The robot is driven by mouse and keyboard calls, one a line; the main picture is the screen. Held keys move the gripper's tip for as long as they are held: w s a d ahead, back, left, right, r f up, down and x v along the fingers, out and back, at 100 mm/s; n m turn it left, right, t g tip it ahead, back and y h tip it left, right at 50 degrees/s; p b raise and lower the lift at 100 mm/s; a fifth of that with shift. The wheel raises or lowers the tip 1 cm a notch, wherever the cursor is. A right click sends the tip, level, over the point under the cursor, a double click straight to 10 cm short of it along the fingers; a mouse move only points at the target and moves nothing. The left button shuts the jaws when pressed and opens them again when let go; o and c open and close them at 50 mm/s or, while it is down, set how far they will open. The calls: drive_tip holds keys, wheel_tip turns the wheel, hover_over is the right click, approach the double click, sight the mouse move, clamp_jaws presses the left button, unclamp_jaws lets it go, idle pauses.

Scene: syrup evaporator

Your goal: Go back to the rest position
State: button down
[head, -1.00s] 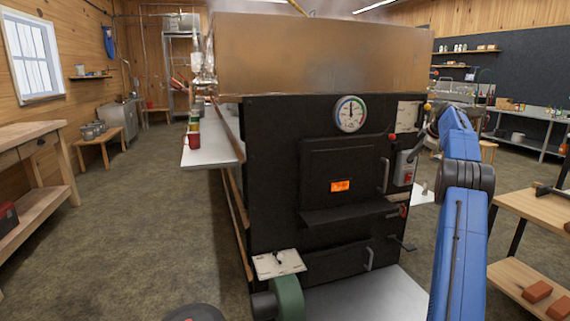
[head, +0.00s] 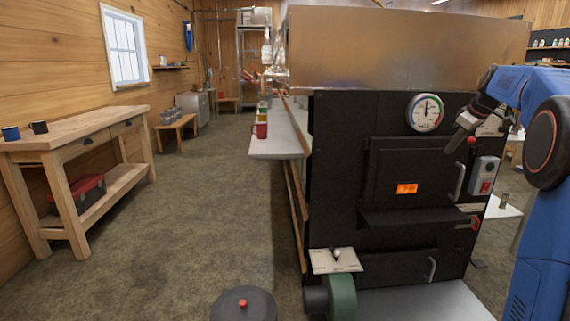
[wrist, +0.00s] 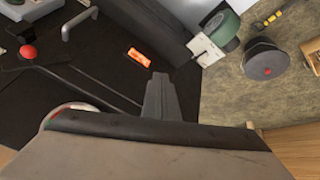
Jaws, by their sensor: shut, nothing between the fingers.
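My gripper (head: 463,132) is at the right in the head view, in front of the upper right of the black evaporator front (head: 340,170), below and right of the round dial gauge (head: 425,112). Its fingers are together and hold nothing. In the wrist view my gripper (wrist: 160,97) shows shut at the centre, with the evaporator's black front behind it. My blue arm reaches up along the right edge of the head view.
A metal pan (head: 400,50) tops the evaporator. A wooden workbench (head: 75,137) stands left; open floor lies between.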

drive_tip(key=s+a+f+m, duration=0.2)
drive_tip(key=s+a, duration=0.9)
drive_tip(key=s, duration=0.2)
drive_tip(key=s+a+f+m, duration=0.2)
drive_tip(key=s+a, duration=0.8)
drive_tip(key=s, duration=0.2)
drive_tip(key=s+a+f+m, duration=0.1)
drive_tip(key=s+a+f, duration=0.2)
drive_tip(key=s+f, duration=0.5)
drive_tip(key=s+a+f+m+g+h, duration=0.1)
drive_tip(key=s+a+f, duration=0.3)
drive_tip(key=s+f, duration=0.5)
drive_tip(key=s, duration=0.8)
drive_tip(key=shift+s+a+f+m, duration=0.15)
drive_tip(key=shift+f+m, duration=0.1)
drive_tip(key=shift+m, duration=0.15)
